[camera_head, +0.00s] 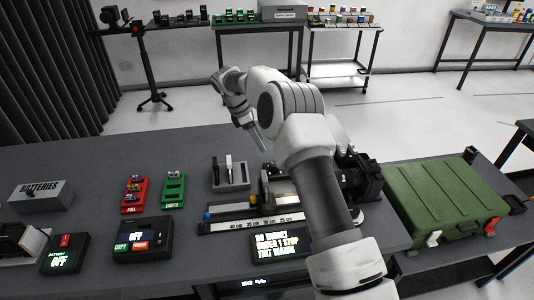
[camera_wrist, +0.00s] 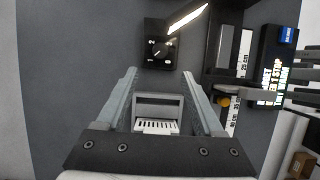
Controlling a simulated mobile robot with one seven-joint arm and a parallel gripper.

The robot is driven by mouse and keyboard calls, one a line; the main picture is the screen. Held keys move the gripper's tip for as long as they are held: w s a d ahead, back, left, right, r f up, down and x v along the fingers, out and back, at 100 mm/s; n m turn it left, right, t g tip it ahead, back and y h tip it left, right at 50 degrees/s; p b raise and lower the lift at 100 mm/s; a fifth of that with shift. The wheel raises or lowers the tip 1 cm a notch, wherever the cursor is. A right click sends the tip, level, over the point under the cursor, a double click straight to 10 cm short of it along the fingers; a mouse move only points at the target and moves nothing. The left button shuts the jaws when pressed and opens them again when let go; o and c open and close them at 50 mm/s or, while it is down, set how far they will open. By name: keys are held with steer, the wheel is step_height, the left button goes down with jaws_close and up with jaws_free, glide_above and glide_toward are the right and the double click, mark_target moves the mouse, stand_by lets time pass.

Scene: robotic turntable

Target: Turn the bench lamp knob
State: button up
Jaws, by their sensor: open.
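A black dial knob (camera_wrist: 163,50) with white markings around it sits on a small black box (camera_wrist: 150,28) at the top middle of the wrist view. A bright glowing strip (camera_wrist: 188,17) is beside it, up and to the right. My gripper (camera_wrist: 159,74) is open and empty, its fingertips apart and just below the knob in the picture, not touching it as far as I can see. In the head view my gripper (camera_head: 262,143) points down above the bench. I cannot make out the knob there; my arm covers part of the bench.
The grey bench (camera_head: 120,160) carries a text display (camera_head: 280,244), a ruler rail (camera_head: 240,225), a red rack (camera_head: 133,195), a green rack (camera_head: 173,190) and a batteries box (camera_head: 40,196). A green case (camera_head: 440,195) stands right. A pale box (camera_wrist: 157,112) shows between my fingers.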

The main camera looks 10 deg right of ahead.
steer(key=v, duration=0.6)
steer(key=shift+r, duration=0.2)
steer(key=shift+a, duration=0.1)
steer(key=s+d+r+m+t+y, duration=0.3)
steer(key=s+r+m, duration=0.5)
steer(key=s+r, duration=1)
steer(key=s+d+f+m+t, duration=0.1)
steer(key=s+m, duration=0.4)
steer(key=s, duration=0.6)
steer(key=s+d+f+m+t+y, duration=0.1)
steer(key=s+m, duration=0.4)
steer(key=s, duration=0.7)
steer(key=shift+s+d+f+t, duration=0.3)
steer(key=shift+d+f, duration=0.35)
steer(key=shift+d, duration=0.4)
